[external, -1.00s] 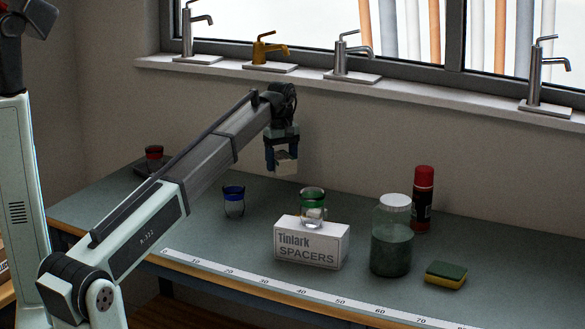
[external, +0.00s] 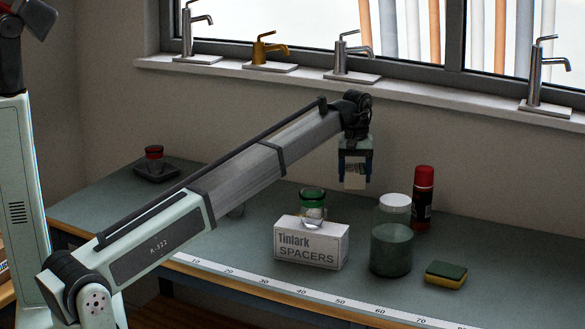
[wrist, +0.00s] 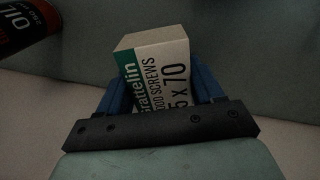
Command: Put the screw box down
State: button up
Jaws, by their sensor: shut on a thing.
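The screw box (external: 355,175) is a small white carton held in my gripper (external: 356,168), up in the air above the back of the bench. In the wrist view the screw box (wrist: 157,75) shows a green band and printing that reads "SCREWS" and "x 70". The blue fingers of my gripper (wrist: 160,95) are shut on its two sides. The box is tilted a little in the wrist picture. In the external view it hangs clear of the bench, behind and to the right of the white spacers box.
A white spacers box (external: 310,245) carries a green-rimmed glass (external: 312,212). A lidded jar (external: 391,245), a red-capped can (external: 423,200) and a sponge (external: 446,274) stand to the right. A red-topped glass (external: 154,158) sits on a dark base at left. Taps line the sill (external: 450,95).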

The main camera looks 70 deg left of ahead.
aim_at(350, 212)
jog(key=shift+w+a+m, duration=0.1)
jog(key=shift+w+m, duration=0.15)
jog(key=shift+m, duration=1.95)
jog(key=shift+f+m, duration=0.15)
jog(key=shift+m, duration=0.15)
jog(key=shift+f, duration=4.8)
jog(key=shift+f, duration=0.15)
jog(key=o, duration=1.4)
notch_tip(350, 212, up, 12)
jog(key=shift+r, duration=0.15)
